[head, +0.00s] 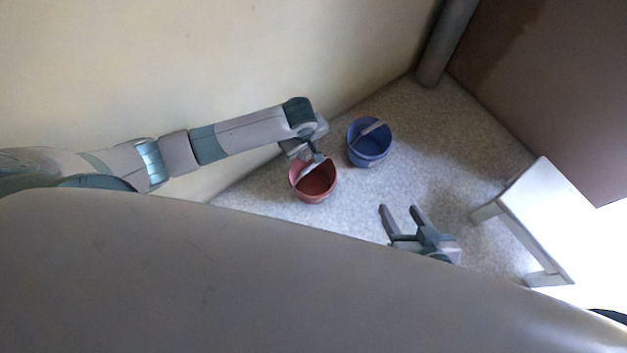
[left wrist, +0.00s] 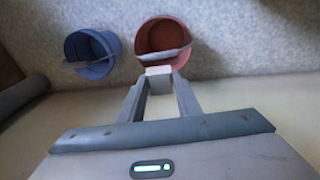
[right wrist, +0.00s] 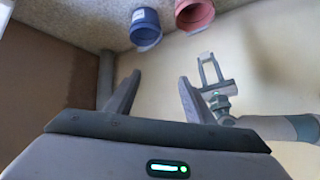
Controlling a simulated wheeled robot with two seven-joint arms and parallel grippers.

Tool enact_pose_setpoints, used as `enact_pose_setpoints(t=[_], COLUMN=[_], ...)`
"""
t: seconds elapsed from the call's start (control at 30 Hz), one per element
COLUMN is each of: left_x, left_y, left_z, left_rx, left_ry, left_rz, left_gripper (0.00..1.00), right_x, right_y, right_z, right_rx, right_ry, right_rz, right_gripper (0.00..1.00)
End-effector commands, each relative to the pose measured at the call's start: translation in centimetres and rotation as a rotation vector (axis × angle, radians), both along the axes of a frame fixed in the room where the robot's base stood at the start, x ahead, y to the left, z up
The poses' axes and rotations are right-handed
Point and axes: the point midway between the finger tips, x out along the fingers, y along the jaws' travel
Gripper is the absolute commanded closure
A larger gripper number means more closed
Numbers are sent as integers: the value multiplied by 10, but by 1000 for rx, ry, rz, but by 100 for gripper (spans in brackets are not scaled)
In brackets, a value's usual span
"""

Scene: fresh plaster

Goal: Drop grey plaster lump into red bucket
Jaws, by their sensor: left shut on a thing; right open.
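My left gripper (head: 317,154) is over the far rim of the red bucket (head: 316,187) in the head view. In the left wrist view its fingers are shut on a small pale grey lump (left wrist: 158,70), held at the fingertips. In that view the lump shows just beside the near rim of the red bucket (left wrist: 161,34), close to its pale handle. The bucket stands upright, and I see only red inside it. My right gripper (head: 398,209) is open and empty, to the right of and nearer than the red bucket.
A blue bucket (head: 367,151) with a pale handle stands on the speckled floor, right of the red one. A white stool or bench (head: 545,215) is at the right. A wall runs behind the buckets, with a pipe (head: 446,40) in the corner.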

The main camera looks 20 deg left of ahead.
Motion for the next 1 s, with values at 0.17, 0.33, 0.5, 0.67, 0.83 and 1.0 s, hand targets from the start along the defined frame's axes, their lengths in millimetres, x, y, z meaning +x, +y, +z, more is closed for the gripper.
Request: enact_pose_setpoints(t=[0.17, 0.33, 0.5, 0.67, 0.83, 1.0], left_x=[0, 0, 0, 0, 0, 0], left_y=[0, 0, 0, 0, 0, 0], left_z=[-5, -10, -15, -19, -24, -29], left_rx=[-1, 0, -1, -1, 0, 1], left_ry=[-1, -1, -1, -1, -1, -1], left_rz=[0, -1, 0, 0, 0, 0], left_gripper=[97, 97, 97, 97, 97, 97], right_x=[11, 23, 33, 40, 44, 46], right_y=[6, 14, 21, 27, 32, 37], right_z=[9, 24, 42, 60, 81, 101], right_rx=[20, 48, 77, 106, 140, 174], right_ry=[-83, -190, -303, -408, -519, -630], right_rz=[0, -1, -2, -3, -6, -9], right_gripper=[52, 52, 52, 52, 52, 52])
